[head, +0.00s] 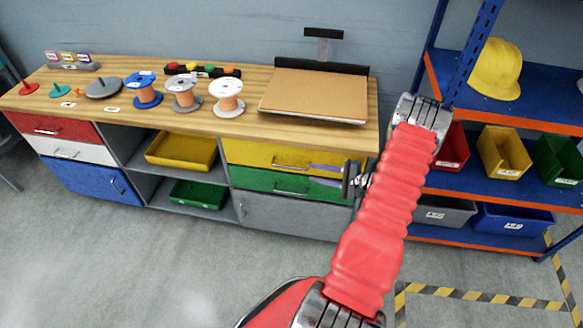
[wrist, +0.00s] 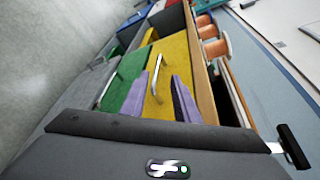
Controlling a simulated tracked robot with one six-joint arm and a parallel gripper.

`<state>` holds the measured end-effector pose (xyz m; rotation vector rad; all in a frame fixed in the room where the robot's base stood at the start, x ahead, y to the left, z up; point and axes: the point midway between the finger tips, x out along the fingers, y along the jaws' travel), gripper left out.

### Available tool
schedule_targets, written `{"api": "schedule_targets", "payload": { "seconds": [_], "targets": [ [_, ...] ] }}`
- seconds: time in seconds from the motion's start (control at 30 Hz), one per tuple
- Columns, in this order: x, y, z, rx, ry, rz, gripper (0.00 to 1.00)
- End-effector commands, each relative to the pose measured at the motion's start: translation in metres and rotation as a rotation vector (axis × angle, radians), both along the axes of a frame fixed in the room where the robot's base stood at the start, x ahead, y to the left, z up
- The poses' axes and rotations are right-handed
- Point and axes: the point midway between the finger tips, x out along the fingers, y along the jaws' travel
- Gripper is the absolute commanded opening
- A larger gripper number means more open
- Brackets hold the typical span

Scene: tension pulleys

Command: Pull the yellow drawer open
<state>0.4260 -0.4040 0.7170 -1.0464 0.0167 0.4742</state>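The yellow drawer (head: 250,152) is under the right part of the wooden bench top, and its front looks flush and shut. Its silver bar handle (head: 291,164) is on the front; in the wrist view the handle (wrist: 156,72) appears across the yellow front (wrist: 175,55). My gripper (head: 311,172) is to the right of the handle, with two purple fingers apart. In the wrist view my gripper (wrist: 161,78) is open, and the handle shows between and just beyond the fingertips. I cannot tell whether the fingers touch it; nothing is held.
A green drawer (head: 255,180) with its own handle is directly below. The bench top (head: 215,118) carries spools (head: 184,94) and a brown board (head: 315,93). A blue shelf rack (head: 470,85) with bins stands at the right. The grey floor (head: 190,250) in front is clear.

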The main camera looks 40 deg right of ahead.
Motion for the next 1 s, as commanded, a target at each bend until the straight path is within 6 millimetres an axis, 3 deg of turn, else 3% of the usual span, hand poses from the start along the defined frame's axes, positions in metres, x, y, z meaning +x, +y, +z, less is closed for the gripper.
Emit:
{"api": "schedule_targets", "payload": {
  "seconds": [0.13,0.57,0.77,1.0],
  "targets": [
    [-0.009,-0.011,-0.014,0.016,-0.015,-0.050,0.28],
    [-0.009,-0.012,-0.016,0.017,-0.015,-0.054,0.28],
    [0.005,-0.007,-0.019,0.017,-0.016,-0.053,0.28],
    [0.037,0.005,-0.027,0.017,-0.014,-0.052,0.28]
  ]
}}
